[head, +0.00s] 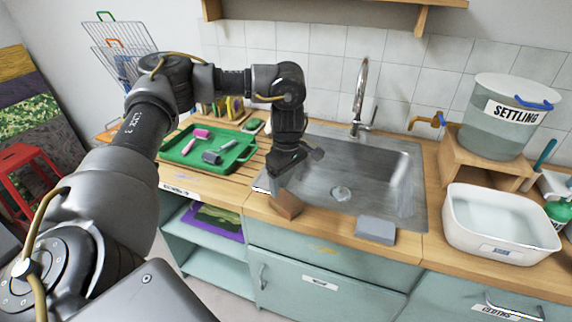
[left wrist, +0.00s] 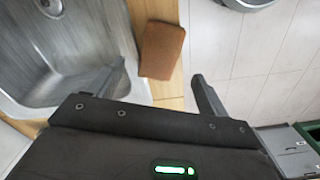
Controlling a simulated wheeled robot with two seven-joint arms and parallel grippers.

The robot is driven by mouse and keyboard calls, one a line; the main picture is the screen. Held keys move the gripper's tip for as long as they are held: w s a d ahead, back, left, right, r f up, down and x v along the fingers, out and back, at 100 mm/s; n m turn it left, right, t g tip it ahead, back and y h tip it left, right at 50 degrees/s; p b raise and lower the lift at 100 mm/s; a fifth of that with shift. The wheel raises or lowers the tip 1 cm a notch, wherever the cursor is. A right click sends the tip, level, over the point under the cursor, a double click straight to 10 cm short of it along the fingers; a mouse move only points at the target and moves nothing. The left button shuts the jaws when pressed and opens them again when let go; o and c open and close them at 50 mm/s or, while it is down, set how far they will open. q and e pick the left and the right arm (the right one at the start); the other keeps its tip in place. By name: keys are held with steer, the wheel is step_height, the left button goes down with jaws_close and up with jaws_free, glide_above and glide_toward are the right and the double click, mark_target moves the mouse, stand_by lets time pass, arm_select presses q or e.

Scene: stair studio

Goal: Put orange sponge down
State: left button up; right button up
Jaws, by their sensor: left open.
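The orange sponge (head: 286,207), a brownish-orange block, is at the wooden counter's front edge, beside the sink's left front corner. It also shows in the left wrist view (left wrist: 162,50), over the narrow wooden strip between sink and floor. My left gripper (head: 288,172) is just above it, pointing down. In the left wrist view the gripper (left wrist: 160,88) has its fingers wide apart, and the sponge lies beyond the fingertips with no finger visibly touching it. Whether the sponge overhangs the edge I cannot tell. My right gripper is not in view.
The steel sink (head: 340,185) with its tap (head: 360,95) is right of the gripper. A grey block (head: 375,230) lies on its front rim. A green tray (head: 210,147) with brushes stands left. A white basin (head: 470,240) and a SETTLING bucket (head: 500,125) stand right.

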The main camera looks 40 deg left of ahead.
arm_select(q)
step_height(320, 180, up, 5)
steer(key=shift+r, duration=0.15)
stand_by(0.6)
